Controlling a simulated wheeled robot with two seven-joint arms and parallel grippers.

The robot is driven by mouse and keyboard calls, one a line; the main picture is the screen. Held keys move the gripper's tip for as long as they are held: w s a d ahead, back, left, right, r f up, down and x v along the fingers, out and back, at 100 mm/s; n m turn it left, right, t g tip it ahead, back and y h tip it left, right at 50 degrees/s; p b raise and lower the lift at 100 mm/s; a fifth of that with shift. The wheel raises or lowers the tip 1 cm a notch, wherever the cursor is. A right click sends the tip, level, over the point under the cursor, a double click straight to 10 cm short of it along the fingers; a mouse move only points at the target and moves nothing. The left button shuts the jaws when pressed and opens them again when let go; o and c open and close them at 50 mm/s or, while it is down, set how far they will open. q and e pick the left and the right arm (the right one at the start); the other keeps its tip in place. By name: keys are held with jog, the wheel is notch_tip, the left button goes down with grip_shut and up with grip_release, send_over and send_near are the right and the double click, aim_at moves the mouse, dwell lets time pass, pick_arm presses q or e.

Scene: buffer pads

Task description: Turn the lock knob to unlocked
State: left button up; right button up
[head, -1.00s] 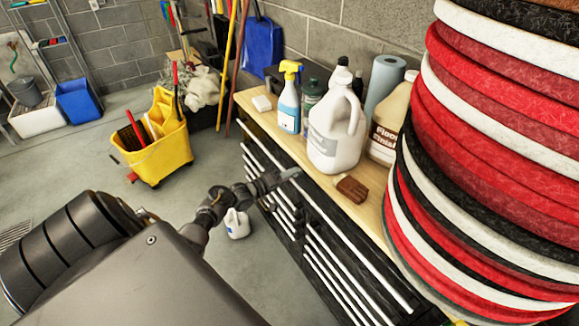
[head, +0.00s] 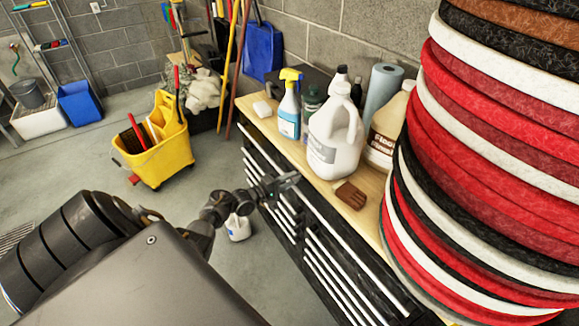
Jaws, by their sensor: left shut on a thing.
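My left arm reaches in from the lower left to the front of the black tool chest (head: 331,234). My left gripper (head: 291,180) is at the upper front of the chest, just below the wooden top's front edge. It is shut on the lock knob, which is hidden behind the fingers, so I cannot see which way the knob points. My right gripper is out of view.
On the wooden top (head: 325,188) stand a spray bottle (head: 289,108), a white jug (head: 334,140) and a brown brush (head: 350,195). A tall stack of round pads (head: 490,150) fills the right side. A yellow mop bucket (head: 160,150) and a small jug (head: 238,227) stand on the floor.

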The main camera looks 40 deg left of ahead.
pick_arm(q)
jog(key=shift+a, duration=0.1)
jog(key=o, duration=1)
jog(key=shift+c, duration=0.2)
